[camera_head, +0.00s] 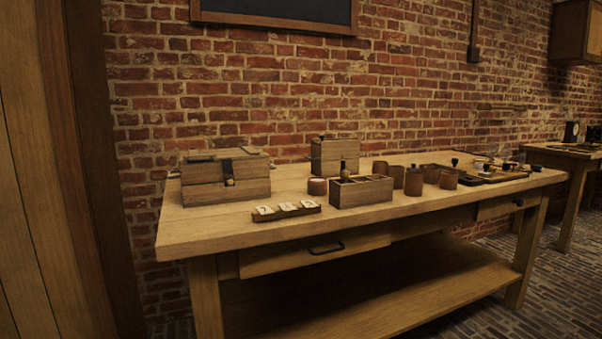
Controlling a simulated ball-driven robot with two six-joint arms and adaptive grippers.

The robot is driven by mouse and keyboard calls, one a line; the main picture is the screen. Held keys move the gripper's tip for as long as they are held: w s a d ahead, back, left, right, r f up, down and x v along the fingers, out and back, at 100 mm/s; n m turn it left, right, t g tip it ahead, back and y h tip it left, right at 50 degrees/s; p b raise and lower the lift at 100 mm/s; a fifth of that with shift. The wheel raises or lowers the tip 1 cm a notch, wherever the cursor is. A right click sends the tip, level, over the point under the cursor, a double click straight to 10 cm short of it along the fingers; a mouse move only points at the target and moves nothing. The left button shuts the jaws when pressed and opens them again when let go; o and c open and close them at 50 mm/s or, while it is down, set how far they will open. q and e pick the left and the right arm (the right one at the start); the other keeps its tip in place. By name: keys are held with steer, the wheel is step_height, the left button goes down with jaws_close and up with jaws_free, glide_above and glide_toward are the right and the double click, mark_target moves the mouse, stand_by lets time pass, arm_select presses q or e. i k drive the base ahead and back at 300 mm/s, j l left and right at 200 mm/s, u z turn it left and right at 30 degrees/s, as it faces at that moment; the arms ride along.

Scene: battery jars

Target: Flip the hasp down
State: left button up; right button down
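A wooden chest (200,194) stands at the left end of the workbench, with its lid apparently closed. Neither of my grippers is in view.
The wooden workbench (185,237) stands against a brick wall. Right of the chest are a tray of pale tiles (286,211), a divided box (361,192), a taller box (335,157) and several round jars (413,182). Floor shows at lower right.

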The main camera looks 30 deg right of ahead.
mark_target(228, 168)
steer(key=z, duration=0.4)
steer(key=i+l+u, duration=0.8)
steer(key=l, duration=0.3)
steer(key=i, duration=0.05)
